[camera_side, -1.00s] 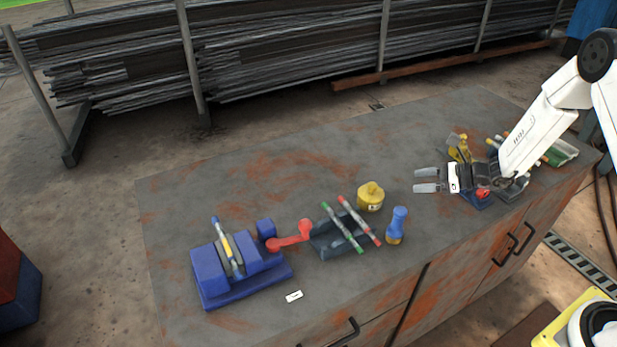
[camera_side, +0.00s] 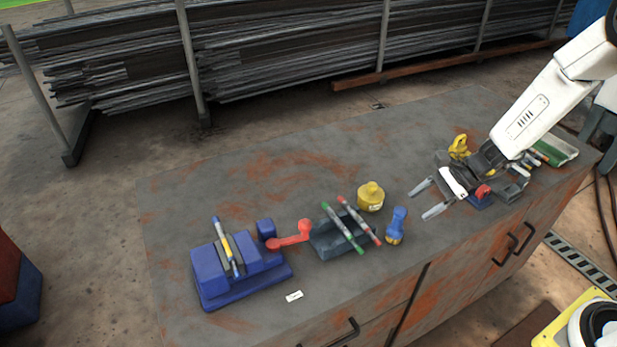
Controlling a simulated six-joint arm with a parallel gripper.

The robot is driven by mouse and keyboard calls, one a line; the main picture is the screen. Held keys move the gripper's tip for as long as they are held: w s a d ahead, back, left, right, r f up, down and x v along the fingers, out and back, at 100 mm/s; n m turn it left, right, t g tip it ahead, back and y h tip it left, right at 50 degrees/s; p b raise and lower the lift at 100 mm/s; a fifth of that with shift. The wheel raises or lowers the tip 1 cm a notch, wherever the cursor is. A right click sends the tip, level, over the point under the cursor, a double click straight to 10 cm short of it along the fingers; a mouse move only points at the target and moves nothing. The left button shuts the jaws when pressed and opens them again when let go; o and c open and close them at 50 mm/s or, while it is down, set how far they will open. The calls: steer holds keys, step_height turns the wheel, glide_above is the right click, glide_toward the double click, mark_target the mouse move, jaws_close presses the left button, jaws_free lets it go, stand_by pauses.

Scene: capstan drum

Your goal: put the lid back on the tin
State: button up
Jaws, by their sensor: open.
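A small yellow round tin (camera_side: 370,199) with a pale label stands upright on the rusty grey bench, right of the middle. A narrower yellow knob-like part shows on its top; I cannot tell whether this is a separate lid. I make out no loose lid elsewhere. My gripper (camera_side: 428,200) is open and empty, its two pale fingers pointing left. In the picture it is to the right of the tin and apart from it, just beyond the blue bottle-shaped thing.
A blue bottle-shaped object (camera_side: 397,226) stands between tin and gripper. A dark rack (camera_side: 335,242) holds a green and a red marker. A blue drum device (camera_side: 239,264) with a red crank (camera_side: 290,236) is at left. A yellow object (camera_side: 460,146) is behind my gripper.

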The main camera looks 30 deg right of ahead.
steer(key=s+r+n+h, duration=0.3)
steer(key=s+n+h, duration=0.1)
steer(key=n, duration=0.5)
steer(key=s+a+r+n+h, duration=0.1)
steer(key=s+r+n+h, duration=0.3)
steer(key=s+n, duration=0.3)
steer(key=n, duration=0.2)
steer(key=shift+s+n+g+h, duration=0.15)
steer(key=shift+n+g+h, duration=0.15)
steer(key=shift+n+h, duration=0.1)
